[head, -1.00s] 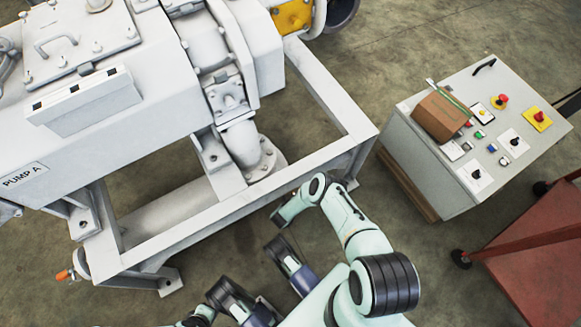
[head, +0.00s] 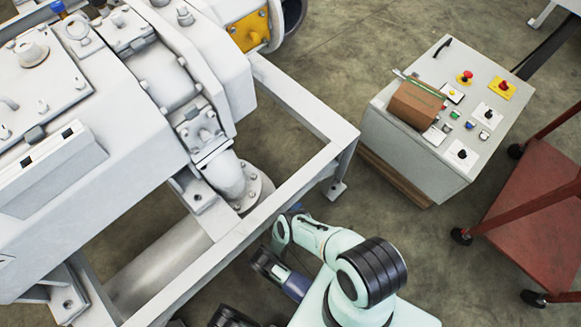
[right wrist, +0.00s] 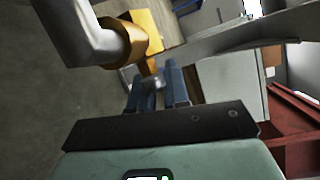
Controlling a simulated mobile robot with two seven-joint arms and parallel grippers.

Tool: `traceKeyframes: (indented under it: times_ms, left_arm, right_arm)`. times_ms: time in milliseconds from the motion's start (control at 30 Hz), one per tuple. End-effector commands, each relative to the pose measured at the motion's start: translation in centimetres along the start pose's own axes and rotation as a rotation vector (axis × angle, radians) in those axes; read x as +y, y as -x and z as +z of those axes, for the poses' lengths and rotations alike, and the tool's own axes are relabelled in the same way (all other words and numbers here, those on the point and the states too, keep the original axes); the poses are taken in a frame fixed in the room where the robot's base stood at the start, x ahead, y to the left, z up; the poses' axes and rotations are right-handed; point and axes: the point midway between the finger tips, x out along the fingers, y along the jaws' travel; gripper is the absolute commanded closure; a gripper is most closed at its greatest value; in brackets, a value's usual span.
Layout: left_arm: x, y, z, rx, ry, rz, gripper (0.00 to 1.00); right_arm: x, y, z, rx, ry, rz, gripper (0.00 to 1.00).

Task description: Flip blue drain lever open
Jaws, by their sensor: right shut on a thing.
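In the right wrist view, a yellow-orange valve body (right wrist: 142,38) sits on the end of a grey pipe (right wrist: 85,30). A small grey-silver piece hangs below the valve, by my fingertips. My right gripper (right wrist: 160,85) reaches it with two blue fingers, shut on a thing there. The blue of the drain lever is hard to tell from the blue fingers. In the head view my right gripper (head: 296,208) is mostly hidden behind its own wrist, beside the pump frame's rail. The valve is hidden in that view. I cannot make out my left gripper.
The white pump frame (head: 300,105) crosses the head view; its rail also passes above the fingers in the right wrist view (right wrist: 225,35). A grey control box (head: 405,160) with buttons stands right of it. A red cart (head: 540,225) stands further right. Bare floor lies between.

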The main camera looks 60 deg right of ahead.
Motion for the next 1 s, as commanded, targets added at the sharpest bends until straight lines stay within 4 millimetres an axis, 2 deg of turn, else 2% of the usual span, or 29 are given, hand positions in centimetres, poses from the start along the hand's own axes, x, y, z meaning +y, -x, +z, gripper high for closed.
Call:
traceKeyframes:
  times_ms: [33,600,633,700,1000]
  left_arm:
    - [-0.20,-0.21,0.20,-0.008,0.003,-0.004,1.00]
    - [-0.61,-0.42,0.70,-0.028,0.009,-0.012,1.00]
    - [-0.61,-0.42,0.70,-0.028,0.009,-0.012,1.00]
    - [-0.60,-0.42,0.69,-0.027,0.008,-0.012,1.00]
    - [-0.58,-0.42,0.67,-0.027,0.008,-0.012,1.00]
  right_arm:
    - [-0.14,-0.22,0.77,-0.015,-0.009,-0.017,1.00]
    - [-0.40,-0.25,0.68,-0.022,0.002,-0.049,1.00]
    - [-0.40,-0.25,0.68,-0.022,0.002,-0.049,0.81]
    - [-0.39,-0.25,0.65,-0.021,0.003,-0.049,0.59]
    - [-0.25,-0.17,0.37,-0.019,0.008,-0.044,0.59]
